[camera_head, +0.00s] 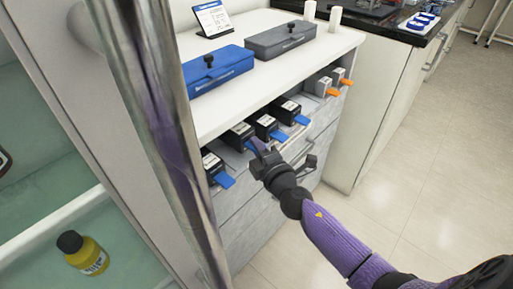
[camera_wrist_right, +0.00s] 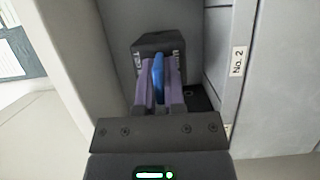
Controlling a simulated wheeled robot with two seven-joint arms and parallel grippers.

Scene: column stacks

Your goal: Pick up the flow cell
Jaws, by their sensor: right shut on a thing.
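The flow cell is a black block with a blue tab. In the right wrist view the black block (camera_wrist_right: 152,43) sits at the fingertips, and its blue tab (camera_wrist_right: 158,79) is between the purple fingers of my right gripper (camera_wrist_right: 167,88). In the head view my right gripper (camera_head: 257,147) reaches the second black block (camera_head: 238,135) from the near end of the slot row. Its fingers are shut on the tab, which is mostly hidden there. The block appears to be still in its slot. My left gripper is not in view.
Similar black blocks with blue tabs (camera_head: 289,107) stand in the same row, with orange-tabbed grey ones (camera_head: 326,83) farther along. A blue box (camera_head: 217,69) and a grey box (camera_head: 279,39) lie on the counter above. A "No. 2" label (camera_wrist_right: 238,62) is beside the slot.

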